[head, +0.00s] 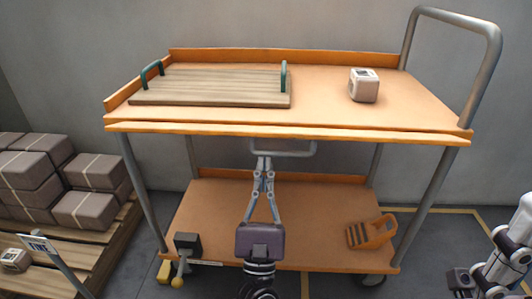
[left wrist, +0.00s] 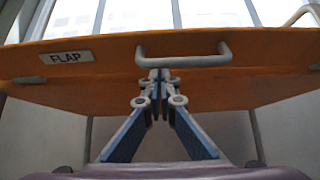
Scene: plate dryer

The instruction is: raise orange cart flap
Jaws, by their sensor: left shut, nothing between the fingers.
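The orange cart flap (left wrist: 100,72) fills the upper middle of the left wrist view, with a white FLAP label and a grey bar handle (left wrist: 183,50). In the head view the flap shows only as a thin strip along the cart's front edge (head: 290,134), and its handle (head: 290,154) hangs just below. My left gripper (head: 263,158) is shut and empty, its fingertips close to the handle. It also shows in the left wrist view (left wrist: 160,75), tips against or just under the handle; contact is unclear. My right arm enters at lower right; its gripper is indistinct.
On the cart top are a wooden tray (head: 215,85) with green handles and a small box (head: 364,86). The lower shelf (head: 310,205) holds an orange tool-like object (head: 372,231). A pallet of grey boxes (head: 97,170) stands at left.

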